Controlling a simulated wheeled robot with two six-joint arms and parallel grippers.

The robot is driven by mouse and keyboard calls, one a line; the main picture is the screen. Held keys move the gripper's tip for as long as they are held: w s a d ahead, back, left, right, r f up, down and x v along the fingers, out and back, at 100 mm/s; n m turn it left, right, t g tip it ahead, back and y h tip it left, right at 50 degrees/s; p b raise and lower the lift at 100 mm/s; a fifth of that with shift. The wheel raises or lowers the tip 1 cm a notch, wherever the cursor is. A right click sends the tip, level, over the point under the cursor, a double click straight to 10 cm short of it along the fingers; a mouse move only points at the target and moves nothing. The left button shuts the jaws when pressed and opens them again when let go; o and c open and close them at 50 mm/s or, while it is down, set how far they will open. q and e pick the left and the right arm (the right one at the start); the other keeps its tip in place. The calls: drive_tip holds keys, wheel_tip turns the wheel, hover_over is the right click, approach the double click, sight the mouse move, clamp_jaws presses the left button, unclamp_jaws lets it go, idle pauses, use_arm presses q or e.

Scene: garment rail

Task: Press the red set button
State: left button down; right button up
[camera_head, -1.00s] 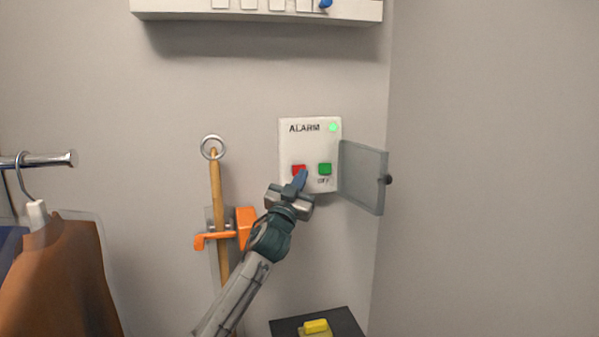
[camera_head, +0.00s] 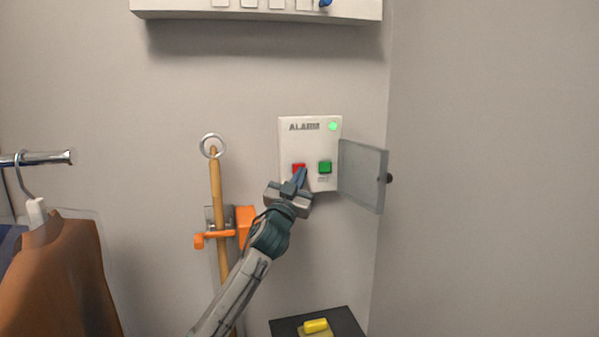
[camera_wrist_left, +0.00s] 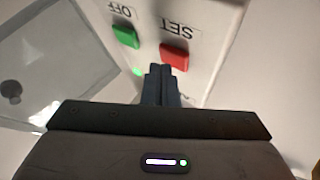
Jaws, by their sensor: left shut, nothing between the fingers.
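The red set button (camera_head: 298,168) sits at the lower left of the white alarm panel (camera_head: 310,143) on the wall. In the left wrist view the red button (camera_wrist_left: 174,57) shows under the upside-down word SET. The green off button (camera_head: 325,167) is to its right on the panel and also shows in the left wrist view (camera_wrist_left: 125,36). My left gripper (camera_head: 301,172) is shut and empty, its fingertips at the red button and hiding part of it. In the left wrist view the fingertips (camera_wrist_left: 166,70) appear right by the button's edge; contact cannot be told. My right gripper is out of view.
The panel's clear cover (camera_head: 362,176) stands swung open to the right. A wooden pole (camera_head: 216,190) with an orange holder (camera_head: 245,226) is left of my arm. A yellow block (camera_head: 315,326) lies on a dark surface below. Clothes hang at the left. A green light (camera_head: 333,126) is lit on the panel.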

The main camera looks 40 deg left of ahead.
use_arm(q)
drive_tip(key=shift+w+a, duration=0.2)
drive_tip(key=shift+a, duration=0.1)
idle(0.7)
drive_tip(key=shift+d, duration=0.15)
drive_tip(key=shift+s+d, duration=0.5)
idle(0.4)
drive_tip(key=s+d, duration=0.3)
drive_tip(key=shift+s+d, duration=0.15)
drive_tip(key=shift+d, duration=0.25)
idle(0.7)
